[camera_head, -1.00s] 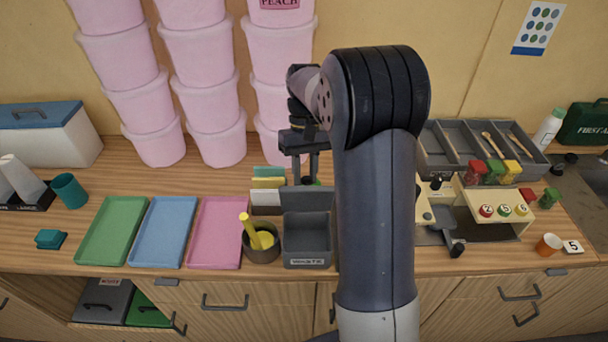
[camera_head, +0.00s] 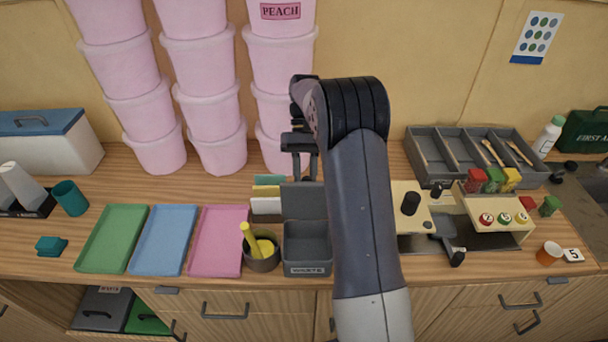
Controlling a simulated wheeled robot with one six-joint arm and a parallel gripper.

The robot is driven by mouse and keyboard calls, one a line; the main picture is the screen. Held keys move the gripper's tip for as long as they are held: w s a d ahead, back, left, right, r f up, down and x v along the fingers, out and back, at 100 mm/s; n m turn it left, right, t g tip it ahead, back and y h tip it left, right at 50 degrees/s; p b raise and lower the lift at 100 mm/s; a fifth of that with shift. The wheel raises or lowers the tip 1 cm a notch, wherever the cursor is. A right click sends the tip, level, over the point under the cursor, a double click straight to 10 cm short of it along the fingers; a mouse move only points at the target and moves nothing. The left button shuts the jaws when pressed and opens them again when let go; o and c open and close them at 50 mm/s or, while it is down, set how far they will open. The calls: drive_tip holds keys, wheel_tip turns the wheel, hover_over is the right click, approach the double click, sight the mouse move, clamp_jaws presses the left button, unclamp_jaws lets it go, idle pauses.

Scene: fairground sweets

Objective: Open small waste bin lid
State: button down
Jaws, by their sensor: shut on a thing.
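The small waste bin (camera_head: 307,268) is a dark grey box with a "WASTE" label on its front, near the counter's front edge. Its grey lid (camera_head: 305,203) stands raised at the back of the bin, and the open inside shows. My gripper (camera_head: 304,172) is at the lid's top edge, pointing down and shut on the lid. The exact grip is small and hard to see. My arm covers the area just right of the bin.
Upright cards (camera_head: 266,206) stand behind the pot. Stacked pink tubs (camera_head: 285,88) rise behind the gripper. A pink tray (camera_head: 215,242) lies further left.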

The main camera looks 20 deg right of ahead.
drive_tip(key=shift+s+d+f, duration=0.15)
drive_tip(key=shift+d+f, duration=0.05)
drive_tip(key=shift+f, duration=0.15)
drive_tip(key=c, duration=1.5)
unclamp_jaws()
drive_tip(key=shift+c, duration=0.2)
drive_tip(key=shift+o, duration=1.4)
drive_tip(key=shift+d, duration=0.15)
drive_tip(key=shift+o, duration=0.7)
drive_tip(key=shift+r, duration=0.2)
drive_tip(key=shift+r, duration=0.1)
